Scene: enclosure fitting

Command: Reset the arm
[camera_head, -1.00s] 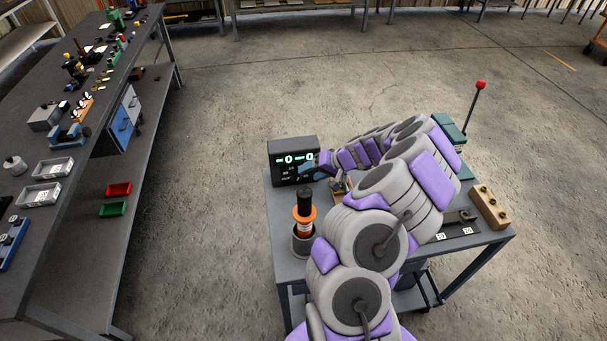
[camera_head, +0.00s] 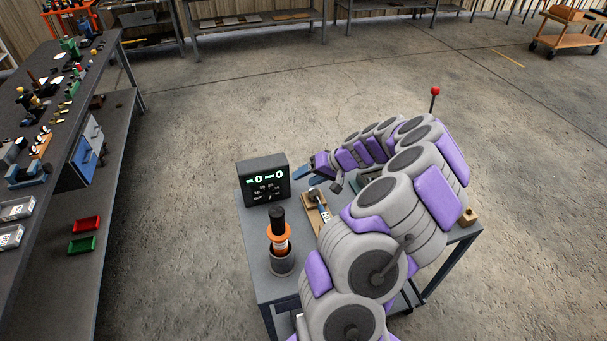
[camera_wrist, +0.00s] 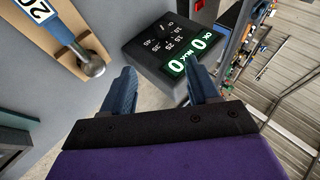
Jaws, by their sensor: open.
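My arm, in grey and purple segments, arches over the small workbench (camera_head: 262,280) in the head view. My gripper (camera_head: 302,173) is at its far end, just right of the black display box (camera_head: 264,182). In the wrist view my gripper (camera_wrist: 160,82) shows two blue fingers spread apart with nothing between them. The display box (camera_wrist: 165,45) lies beyond the fingers, its green digits lit. Whether the fingers touch the box is hard to tell, but a gap seems to show in the head view.
An orange and black cylindrical tool (camera_head: 279,236) stands in a grey cup on the bench. A wooden holder with a labelled tool (camera_head: 318,205) lies near the middle. A red-knobbed lever (camera_head: 435,95) rises behind my arm. A long table (camera_head: 75,120) with many parts stands left.

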